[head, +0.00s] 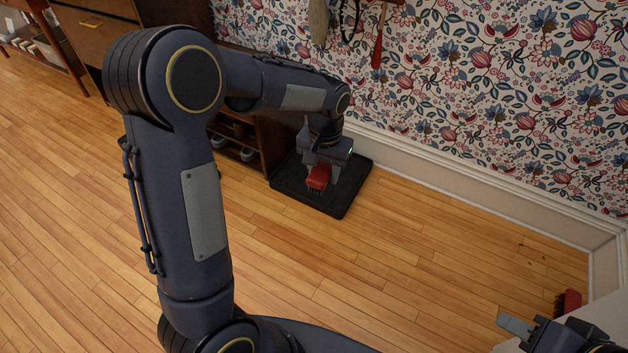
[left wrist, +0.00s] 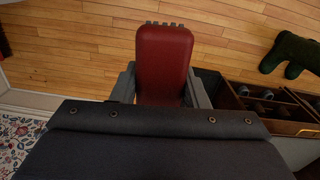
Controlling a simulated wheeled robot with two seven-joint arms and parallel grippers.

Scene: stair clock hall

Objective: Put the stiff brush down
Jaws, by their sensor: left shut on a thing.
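My left gripper (head: 325,178) is shut on a red-backed brush (head: 318,177) with dark bristles. In the head view the brush shows in front of the black mat (head: 337,203) on the floor by the wall; I cannot tell how far above it is. In the left wrist view the red back of the brush (left wrist: 165,60) sits between the two fingers. A second red brush (head: 567,302) is at the lower right, near a pale edge. My right gripper (head: 517,326) shows only partly at the lower right corner, and its opening is unclear.
A wooden shoe cabinet (head: 240,135) with shoes stands left of the mat, partly behind my arm. A long red-handled item (head: 378,48) and others hang on the flowered wall. A dark green object (left wrist: 290,55) lies on the floor. The floor right of the mat is clear.

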